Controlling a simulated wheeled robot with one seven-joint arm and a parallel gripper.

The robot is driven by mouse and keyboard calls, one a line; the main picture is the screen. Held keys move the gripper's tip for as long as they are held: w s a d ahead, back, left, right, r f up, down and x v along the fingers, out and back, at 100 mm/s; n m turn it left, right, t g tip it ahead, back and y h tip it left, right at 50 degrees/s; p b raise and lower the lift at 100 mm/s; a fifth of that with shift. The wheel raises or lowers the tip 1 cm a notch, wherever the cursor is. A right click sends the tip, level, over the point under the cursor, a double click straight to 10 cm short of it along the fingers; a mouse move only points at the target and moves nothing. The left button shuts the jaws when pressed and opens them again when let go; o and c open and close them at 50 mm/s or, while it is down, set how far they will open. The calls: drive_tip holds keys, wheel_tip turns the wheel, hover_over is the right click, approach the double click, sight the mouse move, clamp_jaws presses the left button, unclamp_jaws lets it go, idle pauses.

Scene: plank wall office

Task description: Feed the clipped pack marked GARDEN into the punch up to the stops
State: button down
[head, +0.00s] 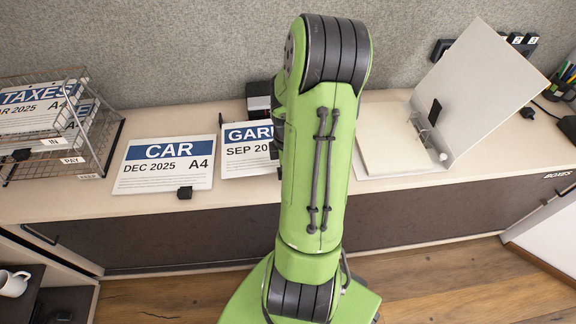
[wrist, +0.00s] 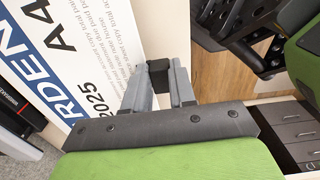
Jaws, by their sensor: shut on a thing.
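The GARDEN pack (head: 246,168) lies on the counter, a white sheet with a blue band, partly hidden behind my arm in the head view. In the wrist view its printed face (wrist: 92,55) fills the upper left. My gripper (wrist: 160,82) is shut on the pack's black clip (wrist: 158,70); the head view hides my fingers behind the arm. The punch (head: 259,97), dark and boxy, stands behind the pack, partly covered by my arm. A dark body with a label (wrist: 14,104), seemingly the punch, shows beyond the pack's top edge. Whether pack and punch touch is unclear.
A clipped CAR pack (head: 165,165) lies left of the GARDEN pack. A wire tray rack (head: 98,130) holding a TAXES pack stands at the far left. An open binder (head: 478,95) stands on the right. The counter's front strip is mostly clear.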

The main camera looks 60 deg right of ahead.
drive_tip(key=shift+w+d+f+b, duration=0.15)
drive_tip(key=shift+d+f+b, duration=0.05)
drive_tip(key=shift+f+b, duration=0.2)
drive_tip(key=shift+w+d+f+b, duration=0.2)
drive_tip(key=shift+f+b, duration=0.1)
drive_tip(key=shift+f, duration=0.25)
drive_tip(key=shift+w+d+f+b, duration=0.15)
drive_tip(key=shift+f+b, duration=0.2)
drive_tip(key=shift+f, duration=0.1)
drive_tip(key=shift+w+d+p, duration=0.6)
drive_tip(key=shift+w+d, duration=0.85)
drive_tip(key=shift+d, duration=0.15)
drive_tip(key=shift+w+d, duration=0.15)
drive_tip(key=shift+d, duration=0.05)
drive_tip(key=shift+w+d, duration=0.1)
drive_tip(key=shift+w, duration=0.1)
drive_tip(key=shift+w+a, duration=0.1)
drive_tip(key=shift+a, duration=0.1)
